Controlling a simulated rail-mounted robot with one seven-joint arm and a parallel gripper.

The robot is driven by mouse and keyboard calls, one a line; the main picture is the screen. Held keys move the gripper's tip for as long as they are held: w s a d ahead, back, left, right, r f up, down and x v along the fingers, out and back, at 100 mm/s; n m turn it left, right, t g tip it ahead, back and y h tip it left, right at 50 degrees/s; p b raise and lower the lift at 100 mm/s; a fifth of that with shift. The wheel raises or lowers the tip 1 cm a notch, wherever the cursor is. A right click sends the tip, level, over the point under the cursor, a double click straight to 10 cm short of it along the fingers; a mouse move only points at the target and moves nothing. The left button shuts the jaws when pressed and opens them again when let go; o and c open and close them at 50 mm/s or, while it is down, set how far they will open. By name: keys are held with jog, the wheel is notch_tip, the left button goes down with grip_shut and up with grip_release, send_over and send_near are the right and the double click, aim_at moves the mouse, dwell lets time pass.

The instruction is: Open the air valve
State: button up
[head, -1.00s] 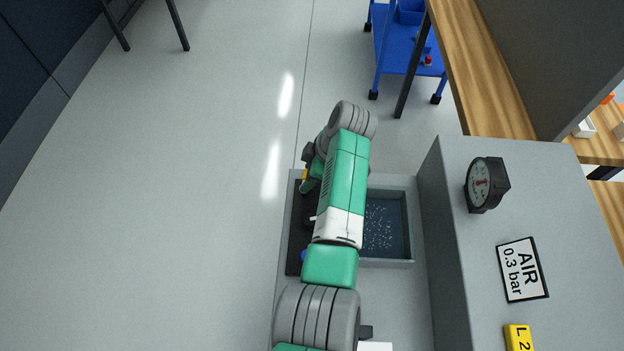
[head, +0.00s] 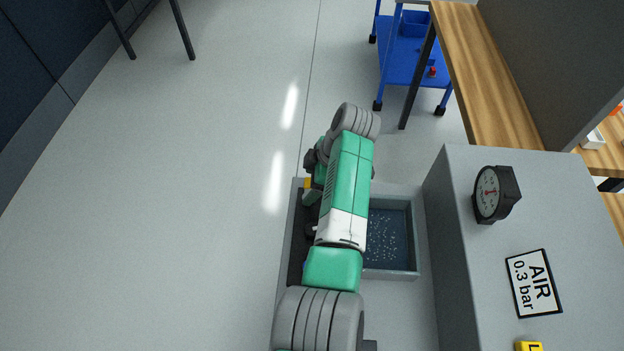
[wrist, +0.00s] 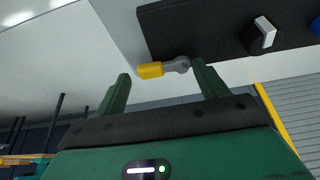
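The likely air valve is a small lever with a yellow handle (wrist: 151,70) and a grey round end, in front of the edge of a dark panel (wrist: 195,22) in the wrist view. My gripper (wrist: 162,82) is open, its two green fingers apart with nothing between them. The lever shows just beyond the fingertips, roughly between them; I cannot tell whether they touch. In the head view a small yellow patch (head: 307,183) shows beside my arm, which hides most of the gripper and panel. A round gauge (head: 495,194) and an "AIR 0.3 bar" sign (head: 533,283) are on the grey cabinet (head: 455,250).
A tray with a speckled dark-blue inside (head: 412,235) lies right of my arm, against the cabinet. A wooden bench (head: 490,75) and blue cart (head: 398,62) stand at the back right. The left floor is clear.

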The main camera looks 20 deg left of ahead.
jog(key=p+v, duration=0.2)
jog(key=v, duration=0.6)
dwell(0.5)
jog(key=w+d+r+m+t+p, duration=0.1)
jog(key=w+r+m+t, duration=0.2)
jog(key=r+t, duration=0.3)
jog(key=w+r+m+t, duration=0.3)
jog(key=w+r+m, duration=0.1)
jog(key=r, duration=0.4)
jog(key=s+d+r+m+t, duration=0.2)
jog(key=d+r+m+t, duration=0.15)
jog(key=r, duration=0.35)
jog(key=s+d+r+m+t, duration=0.1)
jog(key=d+r+m+t, duration=0.1)
jog(key=r+t, duration=0.3)
jog(key=s+d+r+m+t+h, duration=0.2)
jog(key=s+d+r+m+t, duration=0.3)
jog(key=s+r, duration=0.65)
jog(key=s+d+r+m+t+h, duration=0.35)
jog(key=s+d+r+m, duration=0.2)
jog(key=s+r, duration=0.55)
notch_tip(320, 180, up, 38)
jog(key=y+p, duration=0.1)
jog(key=p, duration=3.7)
jog(key=shift+s+a+n+t+y+p, duration=0.2)
jog(key=shift+a+n+t+y+p, duration=0.1)
jog(key=shift+n+y+p, duration=0.1)
